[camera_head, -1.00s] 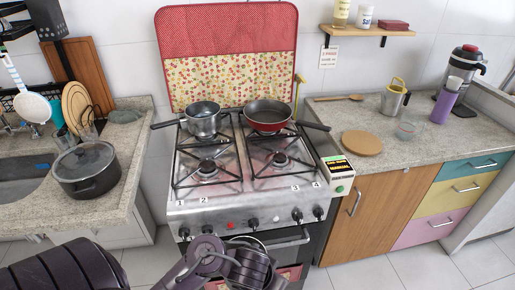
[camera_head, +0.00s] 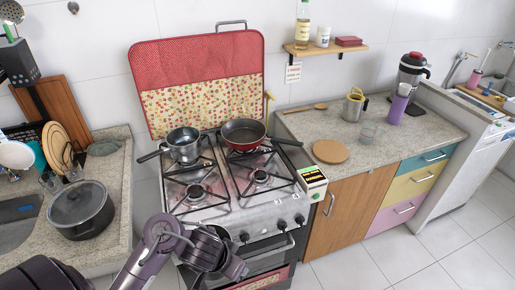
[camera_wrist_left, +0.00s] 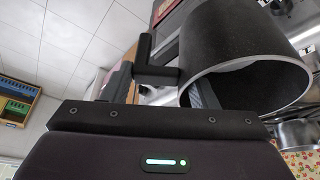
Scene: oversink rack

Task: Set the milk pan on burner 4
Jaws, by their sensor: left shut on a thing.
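My left gripper (camera_head: 230,264) is in front of the stove, below its top. It also shows in the left wrist view (camera_wrist_left: 160,77), shut on the black handle of a dark pan (camera_wrist_left: 240,40) with a pale rim, which I take for the milk pan. In the head view the pan is mostly hidden by my gripper. The stove top (camera_head: 226,212) has a front left burner (camera_head: 195,191) and a front right burner (camera_head: 260,177), both bare. I cannot tell which burner is 4. My right gripper is out of view.
A steel saucepan (camera_head: 184,147) stands on the back left burner, and a red frying pan (camera_head: 243,135) on the back right. Their handles stick out sideways. A lidded dark pot (camera_head: 81,211) stands on the left counter. A timer box (camera_head: 313,180) sits at the stove's right edge.

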